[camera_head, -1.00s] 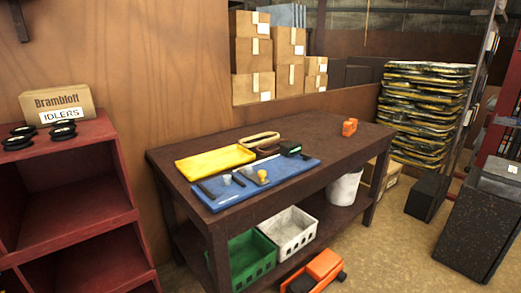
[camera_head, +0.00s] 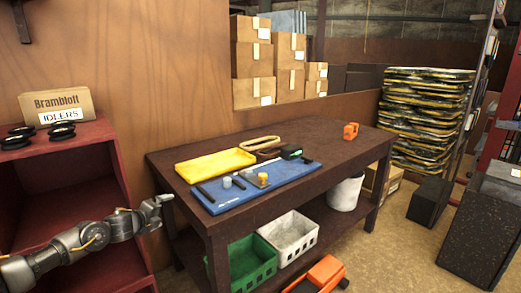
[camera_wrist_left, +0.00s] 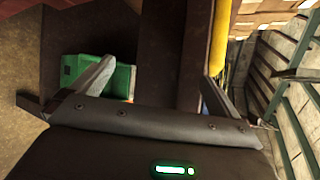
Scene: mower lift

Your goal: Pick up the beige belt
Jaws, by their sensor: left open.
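My left gripper (camera_head: 163,207) is open and empty off the bench's left end, left of the yellow tray and well apart from the belt. In the left wrist view its two fingers (camera_wrist_left: 155,78) stand wide apart, with the bench edge between them; I cannot make out the beige belt there. My right gripper is not in view.
A blue mat (camera_head: 257,186) with small tools fills the bench front. An orange object (camera_head: 351,131) stands at the right end; the bench between is clear. A red shelf (camera_head: 62,165) with black idlers stands left. A green crate (camera_head: 253,264) and white crate (camera_head: 290,236) sit below.

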